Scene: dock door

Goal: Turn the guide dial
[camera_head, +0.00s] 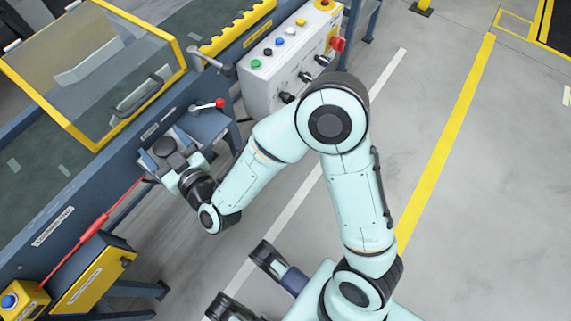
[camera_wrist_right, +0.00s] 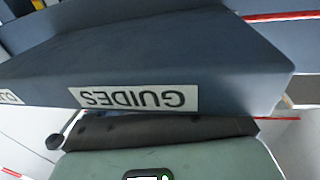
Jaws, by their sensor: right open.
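The guide dial (camera_head: 164,147) is a dark round knob on top of a small blue-grey housing at the conveyor's side. My right gripper (camera_head: 172,165) is at this dial, in front of and partly over its housing; whether the fingers touch the dial cannot be told. In the right wrist view the blue-grey housing (camera_wrist_right: 215,60) fills the upper part, with an upside-down GUIDES label (camera_wrist_right: 134,98) on its face. The dial itself cannot be made out there. My right gripper is open.
A lever with a red knob (camera_head: 220,103) stands just right of the dial. Beyond it is a grey control box (camera_head: 290,60) with coloured buttons and dark switches. A yellow-framed clear guard (camera_head: 95,65) covers the conveyor. A red pull cord (camera_head: 95,232) runs along the front. Floor at right is clear.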

